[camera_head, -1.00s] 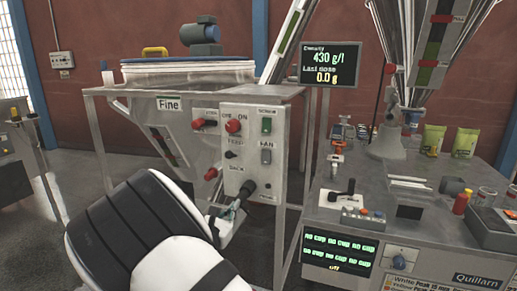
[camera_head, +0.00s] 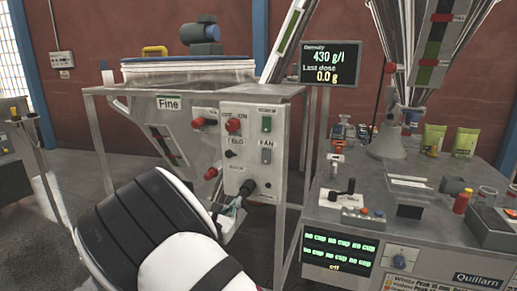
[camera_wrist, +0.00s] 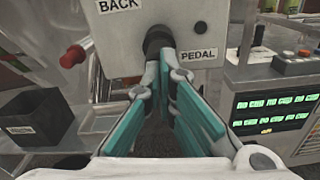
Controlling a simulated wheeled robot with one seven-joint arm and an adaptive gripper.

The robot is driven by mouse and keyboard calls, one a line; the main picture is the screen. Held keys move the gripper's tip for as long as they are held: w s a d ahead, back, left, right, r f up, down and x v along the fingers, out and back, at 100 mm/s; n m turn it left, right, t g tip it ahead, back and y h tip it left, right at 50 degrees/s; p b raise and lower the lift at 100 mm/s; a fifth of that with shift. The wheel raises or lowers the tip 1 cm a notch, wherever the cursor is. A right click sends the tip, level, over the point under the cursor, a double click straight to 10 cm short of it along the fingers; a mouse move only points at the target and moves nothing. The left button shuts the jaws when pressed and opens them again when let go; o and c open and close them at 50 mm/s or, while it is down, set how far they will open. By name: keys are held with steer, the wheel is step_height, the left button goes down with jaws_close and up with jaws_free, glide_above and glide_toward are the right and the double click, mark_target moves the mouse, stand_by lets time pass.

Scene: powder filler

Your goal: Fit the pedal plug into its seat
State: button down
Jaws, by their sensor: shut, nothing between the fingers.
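The black pedal plug (camera_head: 247,187) stands at the lower part of the grey control panel (camera_head: 250,150). In the wrist view the plug (camera_wrist: 158,40) sticks out from the panel, left of the PEDAL label (camera_wrist: 198,54). Its seat is hidden behind it, and I cannot tell how deep it sits. My gripper (camera_head: 238,202) is just below and left of the plug in the head view. In the wrist view my gripper (camera_wrist: 165,66) has its tips close in front of the plug's near end. It is shut with nothing held; whether the tips touch the plug is unclear.
A red knob (camera_head: 211,173) juts out left of the panel, and switches sit above the plug. A dark box (camera_wrist: 35,122) is at the left in the wrist view. The dosing machine's table (camera_head: 330,205) stands to the right, with a gap between.

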steer(key=shift+s, duration=0.1)
steer(key=p+v, duration=0.1)
steer(key=v, duration=0.3)
steer(key=shift+s+a+p, duration=0.1)
steer(key=shift+s+p, duration=0.25)
